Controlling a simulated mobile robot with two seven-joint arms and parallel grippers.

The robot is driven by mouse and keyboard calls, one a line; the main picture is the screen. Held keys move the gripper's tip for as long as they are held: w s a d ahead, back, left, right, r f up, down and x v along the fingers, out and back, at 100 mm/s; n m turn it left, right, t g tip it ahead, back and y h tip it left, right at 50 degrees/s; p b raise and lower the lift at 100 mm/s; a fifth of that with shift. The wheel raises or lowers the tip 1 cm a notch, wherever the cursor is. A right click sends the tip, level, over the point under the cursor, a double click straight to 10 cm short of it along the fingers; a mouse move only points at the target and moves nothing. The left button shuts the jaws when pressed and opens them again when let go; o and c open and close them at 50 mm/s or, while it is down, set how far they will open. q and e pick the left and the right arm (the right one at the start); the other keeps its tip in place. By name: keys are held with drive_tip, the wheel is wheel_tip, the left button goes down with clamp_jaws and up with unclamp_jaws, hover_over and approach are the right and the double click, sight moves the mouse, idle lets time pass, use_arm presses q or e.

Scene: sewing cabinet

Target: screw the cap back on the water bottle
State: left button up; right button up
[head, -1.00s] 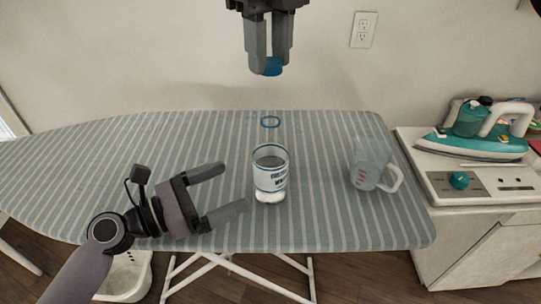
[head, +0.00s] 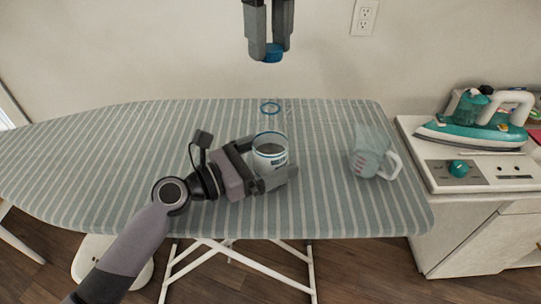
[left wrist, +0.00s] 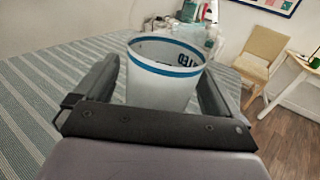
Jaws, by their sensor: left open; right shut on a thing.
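The water bottle (head: 268,154) stands upright on the ironing board, pale with a blue band and dark lettering. In the left wrist view the bottle (left wrist: 160,85) looks wide and open at the blue band. My left gripper (head: 268,163) is open, with one finger on each side of the bottle; I cannot tell whether they touch it. The blue cap (head: 272,55) is in my right gripper (head: 270,50), shut on it high above and behind the bottle.
The striped ironing board (head: 120,160) is clear on the left. A clear measuring jug (head: 370,155) with a white handle stands right of the bottle. A teal and white iron (head: 475,130) sits on a white cabinet (head: 460,225) at the right.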

use_arm(q)
drive_tip(key=shift+x, duration=1.05)
drive_tip(key=c, duration=1.5)
use_arm(e)
drive_tip(key=shift+f, duration=2.5)
drive_tip(key=shift+f, duration=0.9)
drive_tip(key=shift+f, duration=0.55)
